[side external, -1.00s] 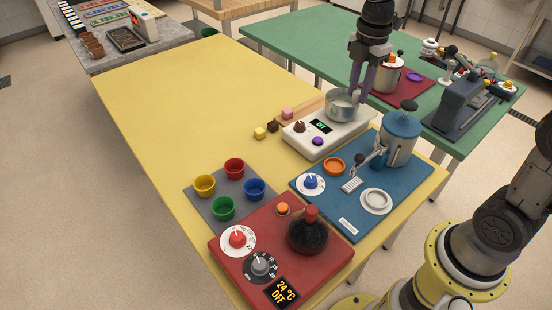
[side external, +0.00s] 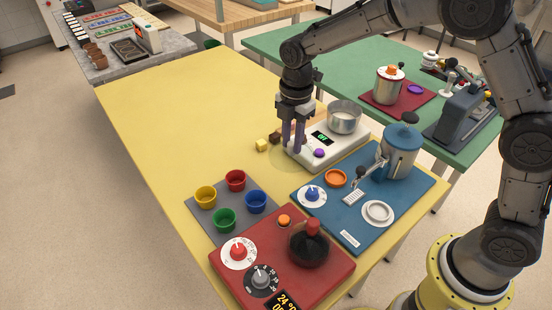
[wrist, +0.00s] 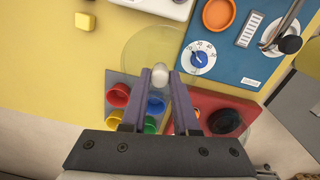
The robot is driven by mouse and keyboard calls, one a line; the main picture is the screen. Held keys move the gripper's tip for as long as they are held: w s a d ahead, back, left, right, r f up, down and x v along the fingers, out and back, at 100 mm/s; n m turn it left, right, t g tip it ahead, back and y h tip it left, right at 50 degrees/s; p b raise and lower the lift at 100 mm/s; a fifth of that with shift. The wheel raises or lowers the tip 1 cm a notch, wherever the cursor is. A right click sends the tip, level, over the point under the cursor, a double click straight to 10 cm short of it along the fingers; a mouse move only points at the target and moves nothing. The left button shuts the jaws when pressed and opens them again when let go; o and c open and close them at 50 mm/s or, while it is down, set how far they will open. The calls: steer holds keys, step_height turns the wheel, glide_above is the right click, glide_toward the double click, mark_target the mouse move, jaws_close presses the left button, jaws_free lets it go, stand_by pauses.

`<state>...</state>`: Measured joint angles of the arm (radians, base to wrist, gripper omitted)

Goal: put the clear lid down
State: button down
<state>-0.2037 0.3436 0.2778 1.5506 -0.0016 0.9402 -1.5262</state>
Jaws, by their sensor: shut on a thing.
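The clear lid (wrist: 139,48) is a see-through, faintly tinted disc with a pale round knob (wrist: 160,76). My gripper (wrist: 160,80) is shut on the knob, one finger on each side. In the side view my gripper (side external: 293,147) points down at the left edge of the white hot plate unit. The lid shows there only as a faint disc (side external: 277,160) around the fingertips, over the yellow table (side external: 190,130). Its exact height above the table is hard to tell. The metal pot (side external: 344,118) stands uncovered on the white unit (side external: 330,146).
The grey mat with several coloured cups (side external: 255,202), the blue board (side external: 345,222) and the red control panel (side external: 275,255) are nearer. The yellow table's left side is clear.

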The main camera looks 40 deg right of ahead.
mark_target(277, 145)
steer(key=w+f, duration=0.1)
steer(key=f, duration=0.1)
steer(key=w+f, duration=0.1)
steer(key=w, duration=0.1)
steer(key=w+a+f, duration=0.1)
steer(key=f, duration=0.1)
steer(key=shift+w+f, duration=0.4)
steer(key=shift+f, duration=1.55)
steer(key=c, duration=0.7)
jaws_free()
steer(key=shift+f, duration=0.15)
steer(key=shift+o, duration=0.2)
steer(key=r, duration=1.2)
steer(key=shift+s+r, duration=0.2)
